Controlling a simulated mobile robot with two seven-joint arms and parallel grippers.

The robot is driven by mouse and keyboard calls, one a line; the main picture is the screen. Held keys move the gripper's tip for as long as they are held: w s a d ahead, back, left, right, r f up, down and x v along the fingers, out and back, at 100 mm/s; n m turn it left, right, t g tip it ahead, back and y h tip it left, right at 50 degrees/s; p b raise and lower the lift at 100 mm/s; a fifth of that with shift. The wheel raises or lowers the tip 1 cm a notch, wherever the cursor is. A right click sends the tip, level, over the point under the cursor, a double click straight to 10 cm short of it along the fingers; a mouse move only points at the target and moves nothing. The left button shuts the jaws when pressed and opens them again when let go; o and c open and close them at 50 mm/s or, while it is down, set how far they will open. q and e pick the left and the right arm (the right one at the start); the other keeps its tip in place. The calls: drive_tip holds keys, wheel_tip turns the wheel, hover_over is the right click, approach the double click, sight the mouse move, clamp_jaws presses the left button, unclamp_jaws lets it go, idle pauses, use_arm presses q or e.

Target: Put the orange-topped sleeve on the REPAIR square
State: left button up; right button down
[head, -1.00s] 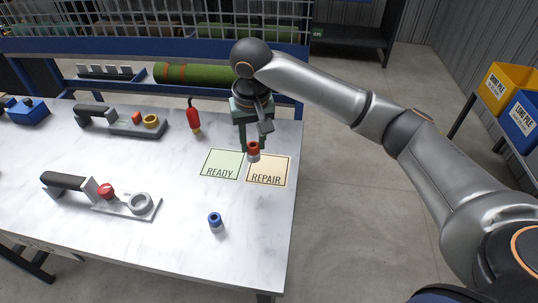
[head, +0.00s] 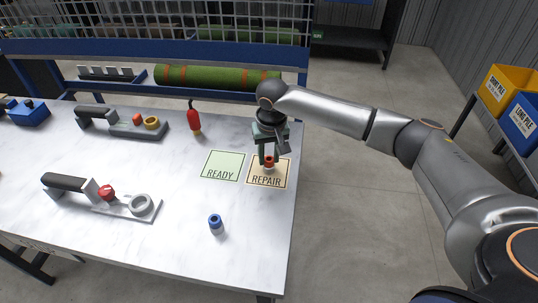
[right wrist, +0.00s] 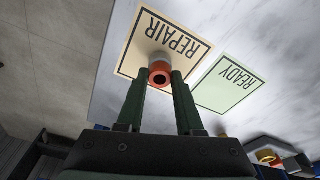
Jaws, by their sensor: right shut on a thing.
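The orange-topped sleeve (head: 269,161) has a red-orange top and a pale lower part. My right gripper (head: 267,160) points down and is shut on it. In the right wrist view the sleeve (right wrist: 160,72) sits between the two green fingertips (right wrist: 160,78), its hollow top facing the camera. The sleeve is over the cream REPAIR square (head: 282,177), inside its border; whether its base touches the square I cannot tell. The square also shows in the right wrist view (right wrist: 133,63). My left gripper is out of view.
The green READY square (head: 222,162) lies empty just left. A blue-topped sleeve (head: 216,224) stands nearer the front. A red-handled tool (head: 194,117) stands behind, and two handled tools (head: 125,203) (head: 140,129) lie left. The table's right edge is close to REPAIR.

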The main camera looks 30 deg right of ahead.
drive_tip(key=shift+f, duration=0.1)
drive_tip(key=c, duration=0.6)
unclamp_jaws()
drive_tip(key=shift+o, duration=0.2)
wheel_tip(320, 180, up, 12)
drive_tip(key=s, duration=0.1)
drive_tip(key=shift+s+a, duration=0.25)
drive_tip(key=shift+s, duration=0.1)
